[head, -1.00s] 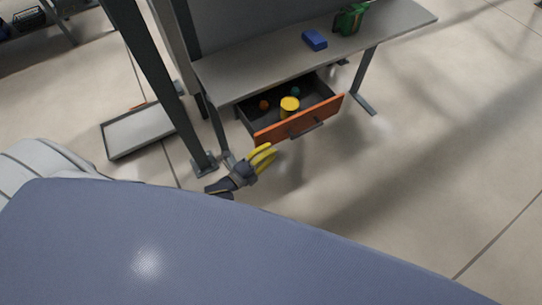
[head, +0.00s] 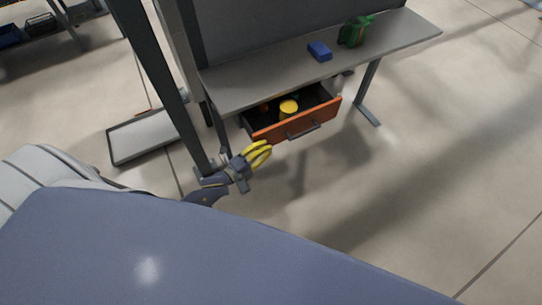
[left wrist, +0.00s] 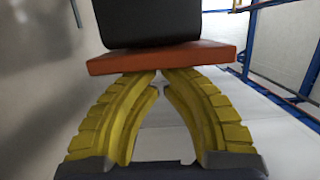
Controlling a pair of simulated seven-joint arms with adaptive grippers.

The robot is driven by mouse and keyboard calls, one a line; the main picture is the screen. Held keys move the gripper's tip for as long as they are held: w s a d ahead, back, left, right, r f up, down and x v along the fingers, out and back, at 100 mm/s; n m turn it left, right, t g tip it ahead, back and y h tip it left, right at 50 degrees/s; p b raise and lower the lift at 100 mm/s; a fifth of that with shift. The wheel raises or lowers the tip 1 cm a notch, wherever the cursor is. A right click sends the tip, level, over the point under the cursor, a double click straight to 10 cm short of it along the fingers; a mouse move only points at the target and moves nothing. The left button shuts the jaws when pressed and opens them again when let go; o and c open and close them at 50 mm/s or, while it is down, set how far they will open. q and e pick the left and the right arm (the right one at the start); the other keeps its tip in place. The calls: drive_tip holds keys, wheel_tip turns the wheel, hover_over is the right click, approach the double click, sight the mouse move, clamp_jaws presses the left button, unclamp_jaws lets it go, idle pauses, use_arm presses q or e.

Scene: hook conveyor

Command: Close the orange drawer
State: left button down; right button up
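The orange drawer (head: 296,124) under the grey table is partly open, with its dark inside showing. It holds a yellow cylinder (head: 288,108) and a small orange item. A dark bar handle (head: 303,130) is on its front. My left gripper (head: 268,149), with yellow fingers, is at the left end of the drawer front, below and in front of it. In the left wrist view its fingertips (left wrist: 161,73) meet, with nothing seen between them. They are at the orange panel (left wrist: 120,62), touching or very near it. My right gripper is not in view.
The grey table (head: 260,82) carries a blue block (head: 319,51) and a green object (head: 355,32). A dark post (head: 160,85) stands left of the drawer, and a low grey tray (head: 145,137) lies on the floor beyond. The floor to the right is clear.

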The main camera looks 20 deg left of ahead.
sight(247, 127)
use_arm(q)
drive_tip(key=w+a, duration=0.2)
drive_tip(key=a, duration=0.1)
drive_tip(key=w+a, duration=0.5)
drive_tip(key=a, duration=0.1)
drive_tip(key=shift+w+a, duration=0.35)
drive_tip(key=shift+w, duration=0.05)
